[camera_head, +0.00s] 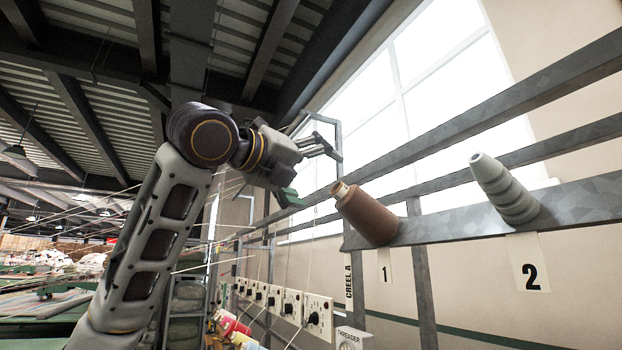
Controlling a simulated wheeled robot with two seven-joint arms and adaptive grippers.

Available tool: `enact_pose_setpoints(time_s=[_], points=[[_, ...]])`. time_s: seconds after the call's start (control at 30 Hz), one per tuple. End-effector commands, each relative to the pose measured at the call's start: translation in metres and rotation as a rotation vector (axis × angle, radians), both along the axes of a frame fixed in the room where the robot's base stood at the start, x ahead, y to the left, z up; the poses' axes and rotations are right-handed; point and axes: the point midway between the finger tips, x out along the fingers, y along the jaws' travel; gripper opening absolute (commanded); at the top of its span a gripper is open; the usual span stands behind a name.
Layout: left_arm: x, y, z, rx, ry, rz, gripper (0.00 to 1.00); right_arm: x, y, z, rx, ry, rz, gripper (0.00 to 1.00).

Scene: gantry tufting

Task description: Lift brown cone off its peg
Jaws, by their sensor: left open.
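The brown cone (368,217) sits tilted on the metal rail of the creel, above the label with number 1. Its narrow tip points up and to the left, toward my arm. Its peg is hidden inside it. My left gripper (318,172) is open and empty, up and to the left of the cone, apart from it. One finger reaches right near the cone's tip height, and a green part shows below it. My right gripper is out of view.
A grey-green cone (503,188) sits on the same rail (440,228) above label 2. Long metal bars run above and behind the cones. A row of white boxes with dark knobs (317,317) and a threader box (352,340) stand below. Thin yarns cross at left.

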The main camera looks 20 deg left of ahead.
Motion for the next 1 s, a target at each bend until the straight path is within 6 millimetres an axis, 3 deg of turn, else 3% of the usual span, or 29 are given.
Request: enact_pose_setpoints(time_s=[0.33, 0.77, 1.0], points=[[0.001, 0.004, -0.005, 0.223, -0.032, 0.02, 0.93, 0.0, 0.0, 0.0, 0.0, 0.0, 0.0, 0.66], [0.002, 0.003, -0.005, 0.232, -0.036, 0.02, 0.93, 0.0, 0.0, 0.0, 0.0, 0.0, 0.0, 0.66], [0.012, 0.001, -0.005, 0.232, -0.034, 0.019, 0.93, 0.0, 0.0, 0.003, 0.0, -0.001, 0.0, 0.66]])
